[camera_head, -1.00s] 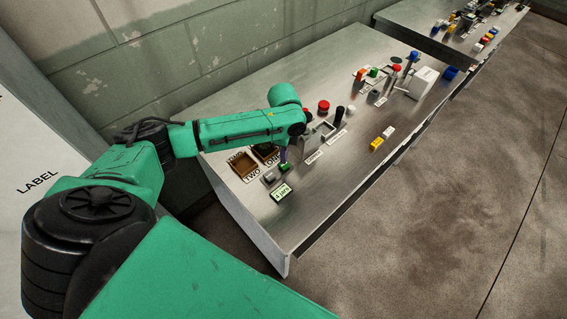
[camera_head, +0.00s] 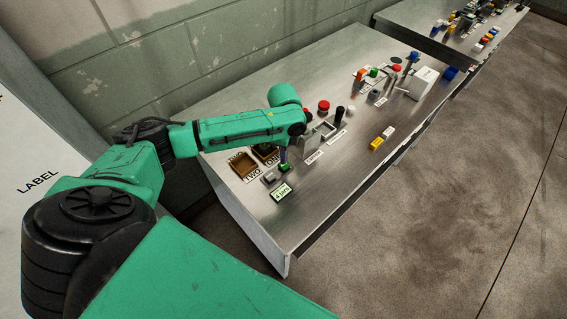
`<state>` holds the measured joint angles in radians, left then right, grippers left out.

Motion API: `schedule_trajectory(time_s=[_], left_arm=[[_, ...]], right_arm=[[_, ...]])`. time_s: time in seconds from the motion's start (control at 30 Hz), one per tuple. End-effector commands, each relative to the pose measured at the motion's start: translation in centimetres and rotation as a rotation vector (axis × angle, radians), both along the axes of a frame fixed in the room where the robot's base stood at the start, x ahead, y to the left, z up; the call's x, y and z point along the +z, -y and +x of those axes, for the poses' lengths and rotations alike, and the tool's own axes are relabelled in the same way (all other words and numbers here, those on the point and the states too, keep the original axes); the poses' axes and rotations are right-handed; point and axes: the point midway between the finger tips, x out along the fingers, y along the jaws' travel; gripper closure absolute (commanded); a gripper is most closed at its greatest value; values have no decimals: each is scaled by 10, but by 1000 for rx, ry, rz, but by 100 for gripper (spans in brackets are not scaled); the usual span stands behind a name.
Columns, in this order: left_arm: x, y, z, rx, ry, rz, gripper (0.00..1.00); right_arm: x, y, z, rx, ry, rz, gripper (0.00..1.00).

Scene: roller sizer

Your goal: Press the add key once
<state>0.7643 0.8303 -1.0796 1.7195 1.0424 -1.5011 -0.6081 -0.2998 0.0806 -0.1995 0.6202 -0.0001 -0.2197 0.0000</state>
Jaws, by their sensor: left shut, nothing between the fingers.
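Two small keys sit near the front-left of the metal bench, a green key (camera_head: 286,168) and a grey key (camera_head: 269,178). Their markings are too small to read, so I cannot tell by label which is the add key. A small lit display (camera_head: 282,192) with dark text lies just in front of them. My left gripper (camera_head: 284,160) points down with shut, empty fingers right over the green key and partly hides it. The tips look at or very close to its top; I cannot tell if it is pressed down. My right gripper is not in view.
Brown trays (camera_head: 243,165) with labels lie behind the keys. A metal bracket (camera_head: 311,142), a red button (camera_head: 323,106) and a black post (camera_head: 339,114) stand to the right. The front-middle bench is clear.

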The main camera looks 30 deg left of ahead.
Motion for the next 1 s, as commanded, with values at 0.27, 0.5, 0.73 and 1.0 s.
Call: schedule_trajectory(time_s=[0.27, 0.5, 0.73, 1.0], left_arm=[[0, 0, 0, 0, 0, 0, 100], [-8, 0, 0, 1, -1, 0, 100], [-15, 0, 0, 1, -1, 0, 100], [-19, 0, 0, 0, -1, 0, 100]], right_arm=[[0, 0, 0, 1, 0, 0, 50], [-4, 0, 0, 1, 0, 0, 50], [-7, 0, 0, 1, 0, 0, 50], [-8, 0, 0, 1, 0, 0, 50]])
